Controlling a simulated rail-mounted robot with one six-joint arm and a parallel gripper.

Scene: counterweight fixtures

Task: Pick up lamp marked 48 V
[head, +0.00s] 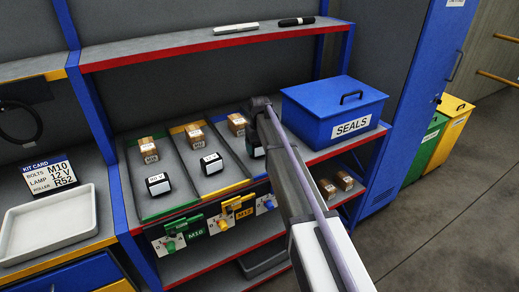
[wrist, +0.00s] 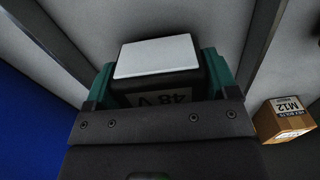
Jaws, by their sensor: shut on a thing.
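The lamp marked 48 V (wrist: 158,58) is a dark block with a pale top and a label that reads upside down in the wrist view. My gripper (wrist: 158,76) has its teal fingers on both sides of it and is shut on it. In the head view a sliver of this lamp (head: 257,152) shows in the right, blue-edged lane, with my arm covering most of it. I cannot tell whether it touches the lane floor. Two similar black lamps with white tops stand in the green lane (head: 158,185) and the yellow lane (head: 211,164); their small markings are hard to read.
Cardboard boxes stand behind the lamps, one marked M12 (wrist: 284,117). A blue SEALS bin (head: 333,112) stands right of the lanes. An upper shelf (head: 200,47) overhangs behind. A pale empty tray (head: 50,225) and a kit card (head: 50,175) are at left.

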